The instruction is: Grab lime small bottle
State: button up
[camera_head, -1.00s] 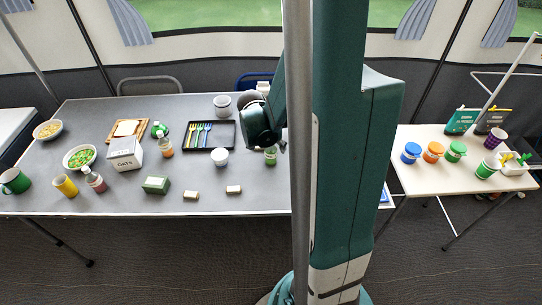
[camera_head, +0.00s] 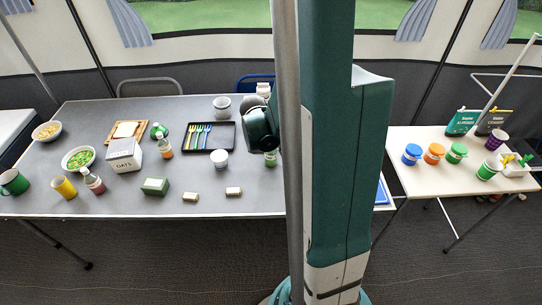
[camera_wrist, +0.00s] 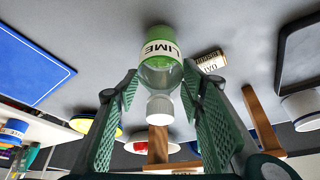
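The lime small bottle (camera_wrist: 160,45) is in the wrist view, with a green lower part, a white LIME label, a clear shoulder and a white cap. It stands on the grey table, which appears at the top of this view. My gripper (camera_wrist: 160,82) is open, with one green finger on each side of the bottle's clear shoulder and cap. Gaps show between the fingers and the bottle. In the head view the bottle (camera_head: 270,158) is partly hidden under my gripper, beside my column.
A dark cutlery tray (camera_head: 227,135) and a white tub (camera_head: 219,159) stand left of the bottle. A small labelled block (camera_head: 234,191) lies in front. A blue flat board (camera_wrist: 30,65) shows in the wrist view. Several jars stand on the white side table (camera_head: 420,181).

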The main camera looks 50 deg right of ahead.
jog(key=c, duration=0.6)
jog(key=shift+r, duration=0.1)
jog(key=shift+c, duration=0.2)
jog(key=shift+r+p, duration=1.65)
jog(key=shift+r, duration=3.25)
